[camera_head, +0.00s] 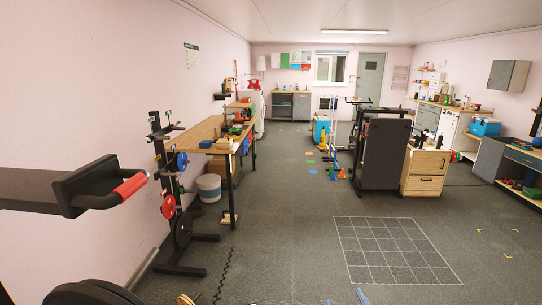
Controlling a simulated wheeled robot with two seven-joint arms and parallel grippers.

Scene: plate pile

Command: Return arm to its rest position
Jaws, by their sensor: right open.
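Only the tips of my right gripper (345,300) show, as small blue pieces at the bottom edge of the head view, right of centre. They are apart with nothing seen between them, over the grey floor. The rest of my right arm is below the frame. My left gripper does not show. Weight plates hang on a black rack (156,150) at the left: a blue one (182,161), a red one (168,206) and a black one (182,230).
A black beam with a red grip (131,185) juts in from the left. A large black disc (92,292) is at the bottom left. A wooden workbench (205,135) lines the left wall. A dark panel (383,150) and wooden drawers (425,172) stand right of centre. The gridded floor (395,250) is clear.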

